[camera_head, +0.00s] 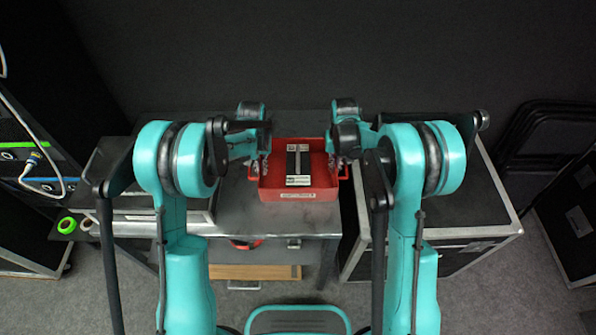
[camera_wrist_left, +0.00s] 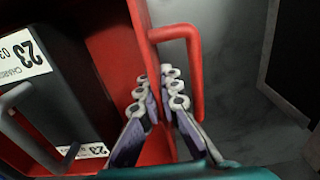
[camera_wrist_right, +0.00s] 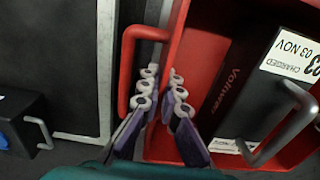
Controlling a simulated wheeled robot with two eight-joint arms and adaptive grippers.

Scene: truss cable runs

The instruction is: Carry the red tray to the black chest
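The red tray (camera_head: 323,194) is over the grey metal table (camera_head: 285,220) in the middle of the head view; I cannot tell whether it touches the top. My right gripper (camera_head: 338,162) is likewise at the right end, shut on the wall beside the other handle (camera_wrist_right: 127,65). A black chest with silver edges (camera_head: 470,232) stands right of the table.
Another black case (camera_head: 140,215) with silver edges stands left of the table. Folded black chairs (camera_head: 545,125) lean at the right back. Grey floor shows at the right front.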

